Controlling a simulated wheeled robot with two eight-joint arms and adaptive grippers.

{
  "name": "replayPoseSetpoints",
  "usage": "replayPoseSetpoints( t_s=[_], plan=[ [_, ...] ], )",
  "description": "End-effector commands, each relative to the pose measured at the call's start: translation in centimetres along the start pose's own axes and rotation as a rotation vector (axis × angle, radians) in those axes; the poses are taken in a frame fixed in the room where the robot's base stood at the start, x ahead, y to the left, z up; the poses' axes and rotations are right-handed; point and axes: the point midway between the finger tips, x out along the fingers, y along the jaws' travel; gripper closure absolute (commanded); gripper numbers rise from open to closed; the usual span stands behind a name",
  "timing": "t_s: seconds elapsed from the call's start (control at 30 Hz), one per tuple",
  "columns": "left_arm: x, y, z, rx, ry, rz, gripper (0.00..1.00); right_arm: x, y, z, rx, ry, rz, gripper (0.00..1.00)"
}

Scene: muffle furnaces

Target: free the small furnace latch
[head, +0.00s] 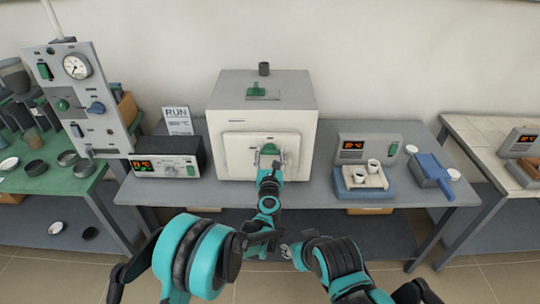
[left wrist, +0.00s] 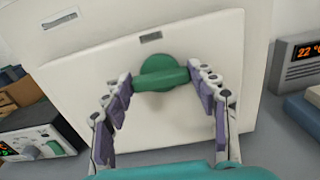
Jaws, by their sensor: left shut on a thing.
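The green latch (left wrist: 158,72) on the door has a round hub and a bar handle lying nearly level, slightly tilted. My left gripper (head: 268,162) is at the door, its fingers shut on the two ends of the latch bar; it also shows in the left wrist view (left wrist: 165,88). My right arm is low in the head view; its fingers are not clear there.
A controller (head: 166,167) with a red display stands left of the furnace. On the right are another display unit (head: 368,148), a pale block with two cups (head: 367,180) and a blue tool (head: 432,167). A gauge panel (head: 82,100) stands at left. The bench directly before the door is clear.

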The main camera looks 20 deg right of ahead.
Motion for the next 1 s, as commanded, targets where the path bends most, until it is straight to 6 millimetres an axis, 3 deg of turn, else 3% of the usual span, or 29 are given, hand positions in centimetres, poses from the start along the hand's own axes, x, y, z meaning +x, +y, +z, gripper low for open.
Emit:
replayPoseSetpoints(
  t_s=[0.27,1.0],
  plan=[
    [0.0,-0.1,-0.1,0.168,0.0,-0.001,0.71,0.5,0.0,0.3,0.0,0.0,0.0,0.6],
    [0.0,-0.3,-0.2,0.866,0.0,0.0,0.71,1.7,0.0,1.2,0.0,0.0,0.0,0.6]
  ],
)
